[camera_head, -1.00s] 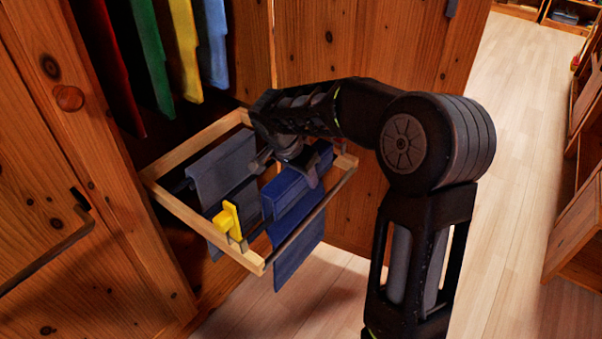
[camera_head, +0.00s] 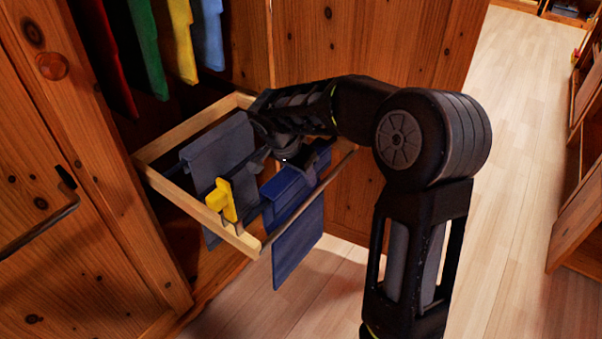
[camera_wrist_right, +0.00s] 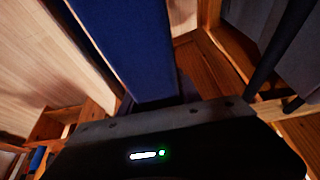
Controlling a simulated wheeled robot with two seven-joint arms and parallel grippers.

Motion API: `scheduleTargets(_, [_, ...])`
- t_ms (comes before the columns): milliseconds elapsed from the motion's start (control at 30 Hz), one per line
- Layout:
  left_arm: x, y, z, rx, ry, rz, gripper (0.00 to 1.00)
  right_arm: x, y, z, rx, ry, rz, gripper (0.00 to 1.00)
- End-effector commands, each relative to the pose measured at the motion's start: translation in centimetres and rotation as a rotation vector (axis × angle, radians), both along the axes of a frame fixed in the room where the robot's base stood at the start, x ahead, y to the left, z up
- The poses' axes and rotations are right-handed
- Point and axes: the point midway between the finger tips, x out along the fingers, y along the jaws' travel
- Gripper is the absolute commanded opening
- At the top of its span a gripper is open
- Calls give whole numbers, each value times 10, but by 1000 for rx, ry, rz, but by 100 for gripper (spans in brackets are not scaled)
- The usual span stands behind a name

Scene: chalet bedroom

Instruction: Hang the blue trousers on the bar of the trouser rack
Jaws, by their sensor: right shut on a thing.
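The blue trousers (camera_head: 298,243) are folded long and hang down at the front right of the pull-out trouser rack (camera_head: 190,205). They also fill the upper middle of the right wrist view (camera_wrist_right: 125,45). The rack's front bar (camera_head: 338,170) crosses the cloth in the head view; I cannot tell if the cloth bears on it. My right gripper (camera_head: 303,163) is shut on the blue trousers near their upper fold, above the rack. Its fingertips are mostly hidden by the wrist and cloth. My left gripper is out of view.
Grey trousers (camera_head: 222,145) hang on the rack's rear bar, close to my wrist. A yellow piece (camera_head: 222,198) sits on the rack's near side. Red, green, yellow and blue garments (camera_head: 207,35) hang above. The wooden floor (camera_head: 505,200) at right is clear.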

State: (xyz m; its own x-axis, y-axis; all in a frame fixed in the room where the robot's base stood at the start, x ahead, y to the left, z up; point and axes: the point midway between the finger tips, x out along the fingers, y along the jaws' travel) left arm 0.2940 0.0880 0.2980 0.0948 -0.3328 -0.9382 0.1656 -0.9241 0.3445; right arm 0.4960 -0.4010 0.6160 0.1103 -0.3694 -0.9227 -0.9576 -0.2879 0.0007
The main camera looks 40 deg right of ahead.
Motion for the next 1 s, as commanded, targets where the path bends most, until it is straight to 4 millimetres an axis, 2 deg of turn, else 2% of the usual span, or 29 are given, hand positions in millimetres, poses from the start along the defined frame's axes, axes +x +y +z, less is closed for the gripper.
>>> scheduleTargets(133, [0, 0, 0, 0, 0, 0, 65, 0, 0, 1, -1, -1, 0, 0])
scheduleTargets(167, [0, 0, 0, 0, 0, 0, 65, 0, 0, 1, -1, -1, 0, 42])
scheduleTargets(433, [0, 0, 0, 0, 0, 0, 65, 0, 0, 1, 0, -1, 0, 64])
scheduleTargets(767, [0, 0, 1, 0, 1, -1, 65, 0, 1, 2, 1, 0, 0, 65])
scheduleTargets(1000, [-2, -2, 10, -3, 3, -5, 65, -3, 10, 29, 1, -3, 1, 65])
